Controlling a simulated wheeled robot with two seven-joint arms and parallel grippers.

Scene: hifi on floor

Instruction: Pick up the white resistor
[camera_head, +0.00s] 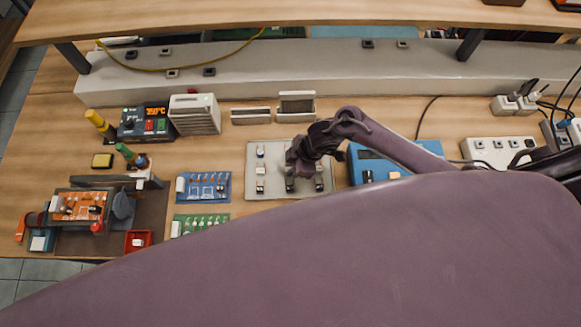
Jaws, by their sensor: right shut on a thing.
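A light grey tray (248,196) lies on the bench in the middle and holds several small white and dark parts. Small white parts (260,170) stand in a column on its left side; they are too small for me to tell which are resistors. My right gripper (304,184) is over the right half of the tray, pointing down, shut on a small piece. The wrist and fingers mostly hide this piece, which seems to be the white resistor. My left gripper is not in view.
A blue circuit board (203,187) and a green one (200,223) lie left of the tray. A blue box (368,163) stands to its right. A soldering station (145,124) and an orange board (78,206) in a holder are at left. A shelf (300,12) overhangs the back.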

